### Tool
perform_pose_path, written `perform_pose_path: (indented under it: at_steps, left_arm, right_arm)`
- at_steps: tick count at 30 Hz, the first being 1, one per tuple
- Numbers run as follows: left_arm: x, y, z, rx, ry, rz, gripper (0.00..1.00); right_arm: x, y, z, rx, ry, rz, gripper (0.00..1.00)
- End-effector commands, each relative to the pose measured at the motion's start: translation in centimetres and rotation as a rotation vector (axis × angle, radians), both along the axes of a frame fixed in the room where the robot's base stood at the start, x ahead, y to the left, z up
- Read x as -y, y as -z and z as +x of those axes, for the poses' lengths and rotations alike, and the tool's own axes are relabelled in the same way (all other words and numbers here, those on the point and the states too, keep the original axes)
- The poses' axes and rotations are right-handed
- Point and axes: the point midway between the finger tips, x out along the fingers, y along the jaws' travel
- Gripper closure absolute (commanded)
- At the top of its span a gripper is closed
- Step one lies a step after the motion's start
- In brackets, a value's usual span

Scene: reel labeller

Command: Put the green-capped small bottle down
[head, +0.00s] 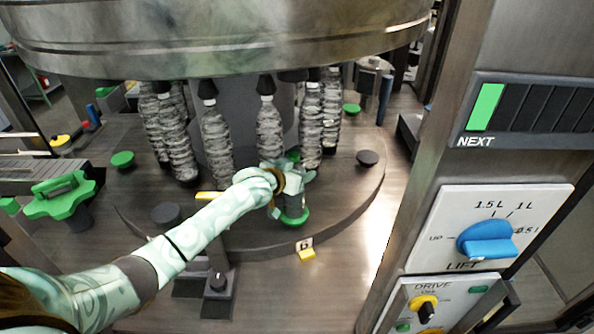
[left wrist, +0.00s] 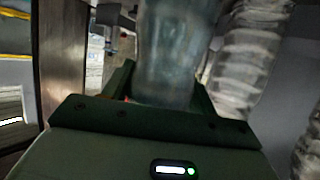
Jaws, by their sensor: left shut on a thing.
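My left gripper (head: 287,184) reaches in over the round wooden turntable (head: 345,190) and is shut on the small bottle (head: 295,202). The bottle looks upright, directly over a green round pad (head: 294,219) near the turntable's front edge. I cannot tell whether its base touches the pad. A bit of green (head: 293,155) shows just above the gripper and may be its cap. In the left wrist view the clear, bluish bottle (left wrist: 172,50) stands between the dark fingers; its cap is out of frame. My right gripper is not in view.
Several ribbed clear bottles (head: 269,130) hang under the metal drum (head: 230,40), close behind my gripper. Black pads (head: 166,213) and other green pads (head: 122,160) dot the turntable. A control panel with a blue lift knob (head: 485,240) stands at right.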

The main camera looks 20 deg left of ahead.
Motion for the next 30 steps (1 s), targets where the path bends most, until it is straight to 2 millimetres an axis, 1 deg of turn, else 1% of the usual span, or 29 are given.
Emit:
perform_pose_path:
  at_steps: [1,2,3,4,11,14,17,20,24,27,30]
  left_arm:
    - [0.0,0.1,0.0,0.003,0.001,-0.002,1.0]
    - [0.0,0.2,0.0,-0.001,0.0,-0.001,0.34]
    - [0.0,0.2,0.0,-0.001,0.0,0.0,0.23]
    - [0.0,0.2,0.0,-0.001,0.0,0.0,0.2]
    - [0.0,0.1,0.0,-0.001,0.0,0.0,0.2]
    - [0.0,-0.2,-0.1,-0.001,0.0,0.001,0.2]
    - [-0.2,-0.6,-1.3,-0.001,0.001,-0.001,0.2]
    - [-0.4,-1.5,-3.2,-0.001,0.001,0.001,0.2]
    - [-0.9,-2.7,-6.3,-0.001,0.001,0.002,0.2]
    - [-1.2,-3.6,-8.3,-0.001,0.001,0.002,0.2]
    - [-1.4,-4.1,-9.7,-0.002,0.0,-0.001,0.2]
  right_arm:
    - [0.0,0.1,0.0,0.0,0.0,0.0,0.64]
    - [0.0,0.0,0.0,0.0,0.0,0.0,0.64]
    - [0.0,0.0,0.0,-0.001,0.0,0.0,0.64]
    - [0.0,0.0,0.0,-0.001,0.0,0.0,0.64]
    - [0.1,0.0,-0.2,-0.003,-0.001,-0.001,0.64]
    - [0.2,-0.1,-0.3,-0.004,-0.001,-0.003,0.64]
    - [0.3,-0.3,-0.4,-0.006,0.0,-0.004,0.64]
    - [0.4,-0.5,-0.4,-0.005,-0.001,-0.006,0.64]
    - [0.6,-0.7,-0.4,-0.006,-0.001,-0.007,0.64]
    - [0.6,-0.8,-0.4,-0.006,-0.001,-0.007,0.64]
    - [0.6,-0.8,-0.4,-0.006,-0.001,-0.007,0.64]
